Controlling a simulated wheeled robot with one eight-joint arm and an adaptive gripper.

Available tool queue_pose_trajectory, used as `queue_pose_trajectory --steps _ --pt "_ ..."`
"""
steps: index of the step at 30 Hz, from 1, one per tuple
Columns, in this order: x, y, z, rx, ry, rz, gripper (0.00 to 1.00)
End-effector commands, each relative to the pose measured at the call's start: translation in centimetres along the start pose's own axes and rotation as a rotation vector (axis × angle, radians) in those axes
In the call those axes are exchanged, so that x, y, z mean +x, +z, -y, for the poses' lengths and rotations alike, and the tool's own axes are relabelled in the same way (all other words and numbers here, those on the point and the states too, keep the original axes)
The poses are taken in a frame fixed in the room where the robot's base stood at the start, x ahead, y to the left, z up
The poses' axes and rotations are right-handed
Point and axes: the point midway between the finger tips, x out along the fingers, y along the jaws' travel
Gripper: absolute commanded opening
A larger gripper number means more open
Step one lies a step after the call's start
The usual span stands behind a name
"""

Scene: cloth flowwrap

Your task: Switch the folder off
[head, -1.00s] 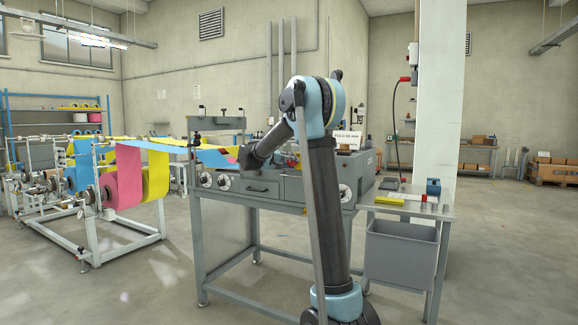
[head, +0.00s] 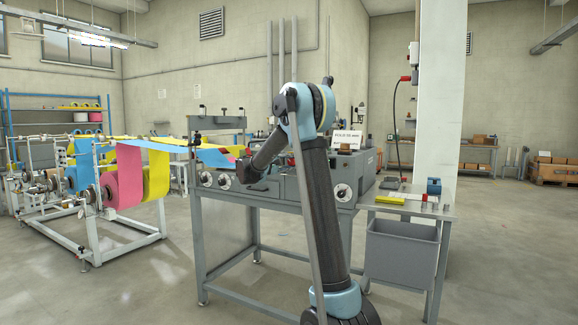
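The folder (head: 372,170) is a grey machine on a metal-legged table. Two round dials (head: 206,179) show on the left of its front, and another round dial (head: 343,192) shows on its right, just right of my arm. Coloured webs (head: 215,157) run into it from the left. My forearm slants down to the left in front of the folder. My gripper (head: 243,173) is a small dark shape at its end, near the folder's front left of centre. Its fingers are too small to read. My arm hides part of the folder's middle. I cannot identify its power switch.
A white sign (head: 348,140) stands on the folder. A side shelf (head: 440,212) on the right bears a yellow block (head: 389,201) and a blue item (head: 433,187), with a grey bin (head: 402,250) below. A roll stand (head: 120,235) stands left. The floor in front is clear.

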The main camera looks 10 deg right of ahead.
Motion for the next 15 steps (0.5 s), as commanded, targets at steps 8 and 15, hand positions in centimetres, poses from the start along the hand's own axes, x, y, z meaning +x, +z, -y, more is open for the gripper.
queue_pose_trajectory --steps 8,15 --pt "-0.13 -0.10 0.24 -0.006 -0.003 -0.003 0.08" --pt "-0.10 -0.05 0.23 -0.005 -0.002 -0.002 0.52"
